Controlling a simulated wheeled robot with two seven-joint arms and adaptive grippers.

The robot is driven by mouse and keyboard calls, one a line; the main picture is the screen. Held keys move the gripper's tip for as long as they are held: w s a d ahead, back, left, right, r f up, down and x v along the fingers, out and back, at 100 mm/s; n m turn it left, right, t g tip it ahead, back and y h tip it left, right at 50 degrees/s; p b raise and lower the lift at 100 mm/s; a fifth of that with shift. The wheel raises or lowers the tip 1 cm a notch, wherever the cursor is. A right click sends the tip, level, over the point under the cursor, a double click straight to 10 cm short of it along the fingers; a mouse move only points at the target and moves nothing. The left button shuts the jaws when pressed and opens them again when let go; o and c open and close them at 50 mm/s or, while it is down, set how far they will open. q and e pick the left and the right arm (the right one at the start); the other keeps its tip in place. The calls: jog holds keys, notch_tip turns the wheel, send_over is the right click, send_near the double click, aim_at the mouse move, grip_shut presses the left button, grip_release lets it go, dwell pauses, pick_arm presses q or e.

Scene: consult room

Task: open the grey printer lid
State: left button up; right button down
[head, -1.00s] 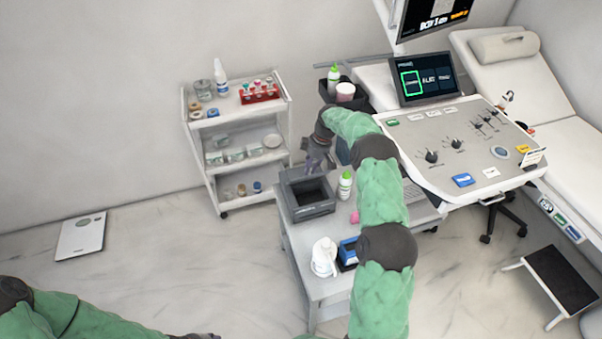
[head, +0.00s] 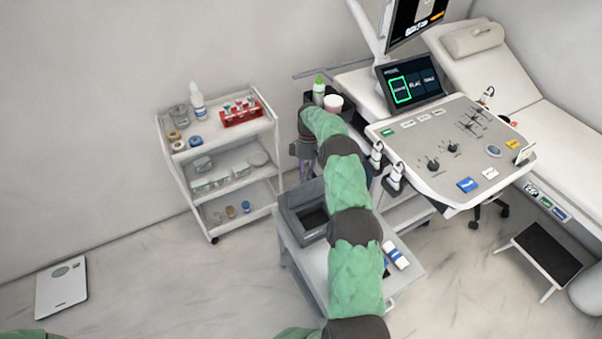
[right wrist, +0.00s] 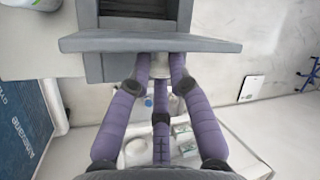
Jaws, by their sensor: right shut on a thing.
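The grey printer (head: 308,236) sits on a small white table, with its dark opening facing up. My right arm hides its right part. In the right wrist view, the grey printer lid (right wrist: 95,43) shows as a flat slab seen nearly edge-on, with the printer body (right wrist: 92,68) and dark opening beyond it. My right gripper (head: 303,158) is at the printer's back side; its purple fingers (right wrist: 160,66) are shut on the lid's edge in the right wrist view. The fingertips are partly hidden by the lid. My left gripper is out of view.
A white shelf cart (head: 215,155) with jars and a red tube rack (head: 240,112) stands left of the printer. A console (head: 450,150) is at right. A blue-and-white item (head: 397,257) lies on the table (head: 405,283). A scale (head: 62,287) lies on the floor.

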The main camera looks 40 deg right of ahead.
jog(key=shift+a+f, duration=0.2)
jog(key=shift+f, duration=0.45)
jog(key=c, duration=1.1)
grip_release()
jog(key=shift+w, duration=0.1)
jog(key=shift+o, duration=0.2)
jog(key=v, duration=0.8)
jog(key=shift+d+f, duration=0.1)
